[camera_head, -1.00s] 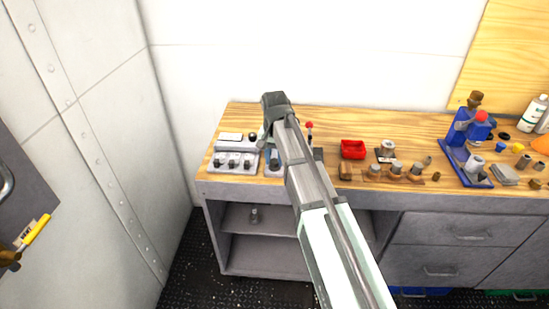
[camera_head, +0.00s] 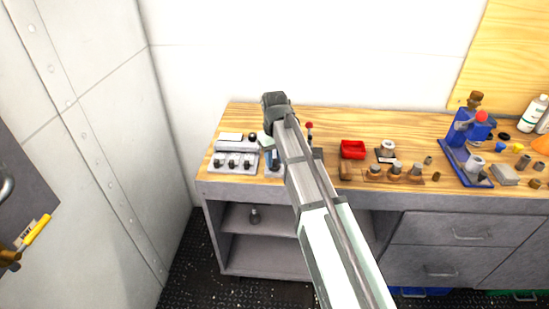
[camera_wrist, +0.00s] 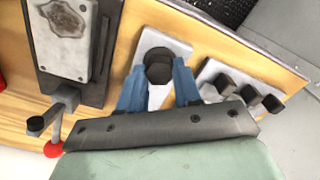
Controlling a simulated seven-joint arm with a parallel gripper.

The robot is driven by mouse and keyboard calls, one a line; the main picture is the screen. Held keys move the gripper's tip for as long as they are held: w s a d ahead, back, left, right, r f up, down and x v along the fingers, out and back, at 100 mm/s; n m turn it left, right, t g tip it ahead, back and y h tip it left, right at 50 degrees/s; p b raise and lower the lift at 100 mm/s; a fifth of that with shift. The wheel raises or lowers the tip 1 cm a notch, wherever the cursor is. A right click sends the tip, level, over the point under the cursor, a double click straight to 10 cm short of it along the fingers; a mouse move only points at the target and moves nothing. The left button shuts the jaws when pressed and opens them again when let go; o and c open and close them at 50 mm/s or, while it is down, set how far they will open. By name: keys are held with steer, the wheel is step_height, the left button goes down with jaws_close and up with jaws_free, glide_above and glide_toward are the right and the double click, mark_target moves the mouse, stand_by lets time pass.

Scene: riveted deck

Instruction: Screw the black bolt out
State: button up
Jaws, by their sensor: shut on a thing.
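The black bolt (camera_wrist: 158,68) has a dark round head and sits on a light grey plate (camera_wrist: 178,48) in the wrist view. My gripper (camera_wrist: 158,82) has two blue fingers, one on each side of the bolt, shut on it. The fingers hide part of the bolt's sides, and its lower end is not visible. In the head view my gripper (camera_head: 272,156) is over the left part of the workbench, where my arm hides the bolt.
A grey panel with several black knobs (camera_head: 232,161) stands just left of my gripper. A red-tipped lever (camera_head: 309,127) is close on the right. A red bin (camera_head: 352,149) and a blue vise-like tool (camera_head: 463,140) stand farther right on the wooden bench (camera_head: 330,118).

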mark_target(274, 161)
steer(key=shift+f, duration=0.1)
stand_by(0.3)
steer(key=o, duration=1)
steer(key=shift+o, duration=0.2)
step_height(274, 161, up, 14)
stand_by(0.4)
